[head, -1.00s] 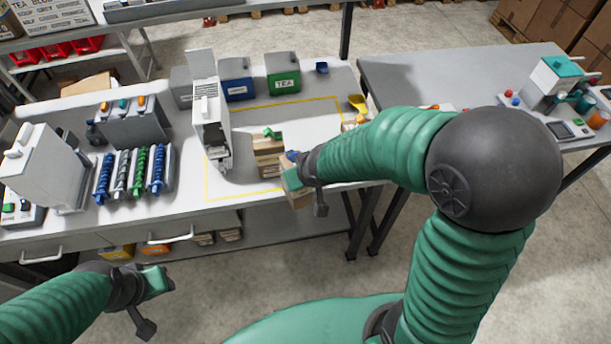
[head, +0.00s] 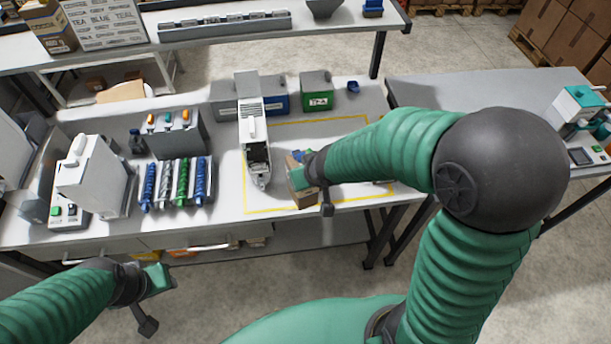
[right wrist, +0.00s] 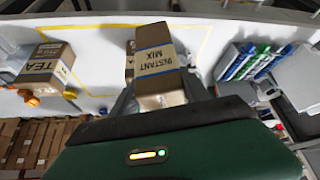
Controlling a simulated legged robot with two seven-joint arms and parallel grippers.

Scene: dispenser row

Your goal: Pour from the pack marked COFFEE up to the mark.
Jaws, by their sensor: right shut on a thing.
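My right gripper (head: 308,172) is shut on a brown pack (head: 301,190) above the bench's front part. In the right wrist view the pack (right wrist: 160,65) between the fingers shows a pale label reading INSTANT MIX. No label reading COFFEE is legible in either view. A second brown pack (right wrist: 130,47) is partly hidden behind the held one. A brown pack marked TEA (right wrist: 42,68) stands apart to the left in the right wrist view. A tall white dispenser (head: 254,135) stands just left of the held pack. My left gripper (head: 158,280) is before the bench; its fingers are unclear.
A green TEA bin (head: 317,92) and a blue bin (head: 275,100) stand at the back. A rack of blue, green and clear augers (head: 178,182) and a white machine (head: 88,178) are left. A yellow line marks the bench area (head: 330,121). My right arm hides its right part.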

